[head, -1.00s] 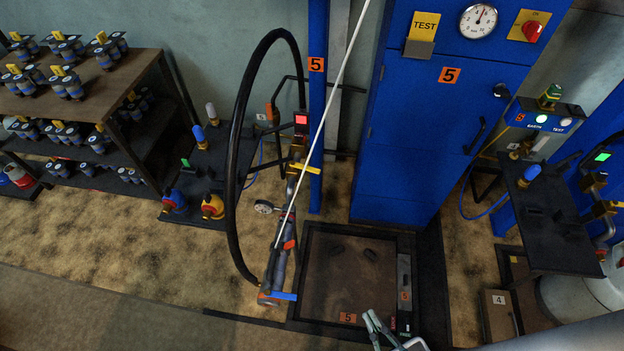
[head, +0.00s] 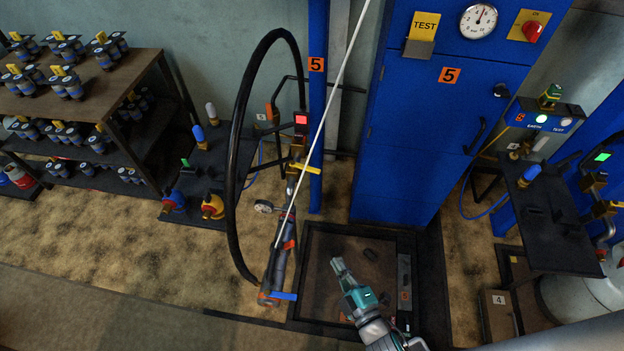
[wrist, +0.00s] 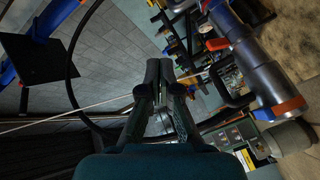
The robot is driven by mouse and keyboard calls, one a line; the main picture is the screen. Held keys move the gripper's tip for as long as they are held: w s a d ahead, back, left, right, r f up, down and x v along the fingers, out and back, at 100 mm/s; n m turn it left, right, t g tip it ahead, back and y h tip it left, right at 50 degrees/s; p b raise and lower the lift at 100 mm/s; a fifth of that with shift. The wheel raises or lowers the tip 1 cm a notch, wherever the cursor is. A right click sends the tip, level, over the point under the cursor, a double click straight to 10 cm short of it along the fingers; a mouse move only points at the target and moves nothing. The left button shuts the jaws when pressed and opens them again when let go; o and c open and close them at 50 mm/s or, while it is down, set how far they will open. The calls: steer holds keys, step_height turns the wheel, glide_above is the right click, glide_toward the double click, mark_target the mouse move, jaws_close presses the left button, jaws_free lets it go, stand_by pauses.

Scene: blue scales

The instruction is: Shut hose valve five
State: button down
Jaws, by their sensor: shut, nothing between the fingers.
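Station five's hose assembly hangs in the middle of the head view, a grey pipe (head: 279,262) with orange parts on a black hose (head: 233,190). A blue lever (head: 283,295) sticks out to the right at its lower end. A yellow lever (head: 305,168) sticks out near the blue post higher up. I cannot tell which lever is hose valve five. My gripper (head: 338,265) is shut and empty, above the scale platform, right of the pipe and apart from it. In the wrist view, my shut fingers (wrist: 159,68) point away, with a grey pipe with an orange ring (wrist: 265,75) at the right.
A thin white line (head: 324,120) runs diagonally past the pipe. The scale platform (head: 318,285), labelled 5, lies below. The blue cabinet (head: 420,130) stands behind it. A small gauge (head: 264,206) sticks out left of the pipe. A dark shelf (head: 560,230) stands at right.

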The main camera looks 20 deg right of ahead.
steer(key=w+d+f+n+t, duration=0.15)
steer(key=w+n, duration=0.45)
steer(key=w, duration=1)
glide_toward(315, 173)
steer(key=w+a, duration=0.4)
steer(key=w, duration=0.2)
steer(key=shift+w+d+r+g, duration=0.2)
steer(key=shift+w+d+g, duration=0.05)
steer(key=shift+w+d, duration=0.8)
steer(key=shift+w+d, duration=0.2)
steer(key=shift+d, duration=0.3)
steer(key=shift+w+d, duration=0.25)
steer(key=shift+d, duration=0.25)
steer(key=shift+a, duration=0.1)
